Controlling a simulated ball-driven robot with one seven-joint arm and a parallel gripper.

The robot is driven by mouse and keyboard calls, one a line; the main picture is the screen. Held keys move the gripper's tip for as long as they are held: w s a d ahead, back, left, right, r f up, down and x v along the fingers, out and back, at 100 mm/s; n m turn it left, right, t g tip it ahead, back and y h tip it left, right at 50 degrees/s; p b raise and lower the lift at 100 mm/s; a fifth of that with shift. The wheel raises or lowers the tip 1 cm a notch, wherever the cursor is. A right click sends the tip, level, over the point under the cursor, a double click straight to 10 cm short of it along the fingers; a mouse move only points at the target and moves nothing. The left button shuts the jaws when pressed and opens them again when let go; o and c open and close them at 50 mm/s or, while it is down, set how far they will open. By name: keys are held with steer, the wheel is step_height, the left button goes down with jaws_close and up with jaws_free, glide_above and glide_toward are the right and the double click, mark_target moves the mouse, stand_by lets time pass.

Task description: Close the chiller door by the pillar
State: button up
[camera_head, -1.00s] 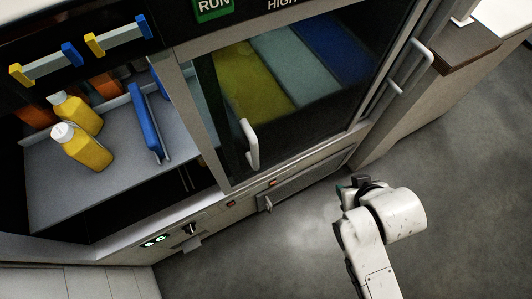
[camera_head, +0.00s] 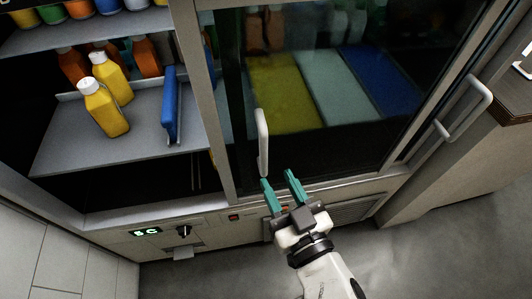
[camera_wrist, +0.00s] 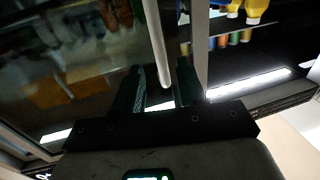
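The chiller's dark glass door (camera_head: 330,75) covers the middle bay, and the bay to its left stands open. A pale vertical handle (camera_head: 262,142) is near the door's left edge. A second pale handle (camera_head: 465,108) is on the right side of the chiller. My gripper (camera_head: 280,181) is open, with its teal fingers pointing up just below the first handle's lower end. In the wrist view the handle (camera_wrist: 157,45) shows in line with the gap between my fingers (camera_wrist: 160,85). I cannot tell whether they touch it. I see no clear pillar.
The open bay holds yellow bottles (camera_head: 104,106), orange bottles and a blue upright item (camera_head: 171,104) on a grey shelf (camera_head: 70,140). A control panel (camera_head: 165,232) with a green display is below. A brown-edged counter (camera_head: 515,100) stands at right. Grey floor (camera_head: 400,255) is clear.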

mark_target(265, 157)
steer(key=p+x, duration=0.1)
steer(key=x, duration=0.7)
steer(key=shift+w+a, duration=0.1)
steer(key=shift+w, duration=0.15)
jaws_close()
